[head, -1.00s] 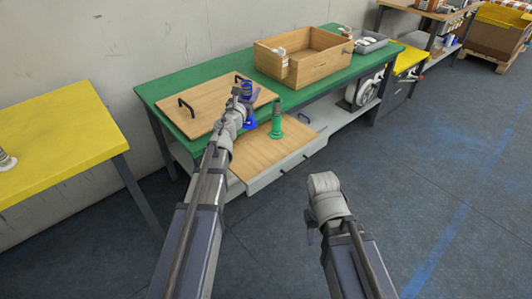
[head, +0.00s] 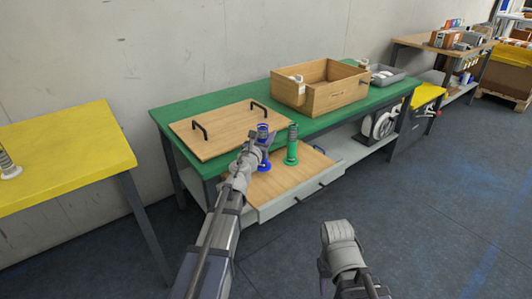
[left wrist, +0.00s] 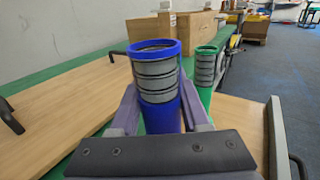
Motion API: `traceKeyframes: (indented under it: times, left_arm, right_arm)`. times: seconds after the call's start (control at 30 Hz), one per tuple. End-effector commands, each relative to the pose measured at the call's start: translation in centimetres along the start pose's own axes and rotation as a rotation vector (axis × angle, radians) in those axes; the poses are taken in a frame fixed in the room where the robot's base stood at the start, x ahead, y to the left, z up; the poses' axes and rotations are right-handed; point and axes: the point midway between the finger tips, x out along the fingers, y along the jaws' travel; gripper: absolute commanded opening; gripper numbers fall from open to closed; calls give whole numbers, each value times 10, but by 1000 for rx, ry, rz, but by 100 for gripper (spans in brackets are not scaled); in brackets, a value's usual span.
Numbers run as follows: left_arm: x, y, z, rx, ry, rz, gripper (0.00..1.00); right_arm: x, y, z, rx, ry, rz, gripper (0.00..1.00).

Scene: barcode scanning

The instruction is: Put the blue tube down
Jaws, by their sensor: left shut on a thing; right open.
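The blue tube (head: 263,132) stands upright, with a blue rim, dark ringed middle and a wide blue foot. My left gripper (head: 257,150) is shut on it, over the wooden board of the pulled-out drawer (head: 285,185). I cannot tell whether its foot touches the board. In the left wrist view the blue tube (left wrist: 155,70) sits between the two fingers (left wrist: 160,112), its lower part hidden by the gripper. The green tube (head: 291,148) stands upright just right of it, apart. My right gripper (head: 323,265) is open and empty, low in front of the bench.
The green bench (head: 185,110) carries a wooden lid with two black handles (head: 215,132), an open wooden box (head: 320,95) and a grey tray (head: 386,78). A yellow table (head: 60,150) stands at the left. The drawer board has free room in front of the tubes.

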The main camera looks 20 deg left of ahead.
Motion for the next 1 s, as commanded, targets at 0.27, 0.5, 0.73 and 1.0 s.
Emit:
traceKeyframes:
  times: [0.27,0.5,0.73,1.0]
  left_arm:
    - [0,0,-11,0,0,0,0]
    - [0,0,-38,0,0,0,0]
    - [0,0,-37,0,0,0,0]
    - [0,0,-40,0,0,0,52]
  right_arm:
    - [10,-1,-1,-1,0,2,50]
    - [38,-3,-2,-3,1,5,50]
    - [37,-3,-2,-3,1,5,50]
    - [40,-3,-3,-4,1,5,50]
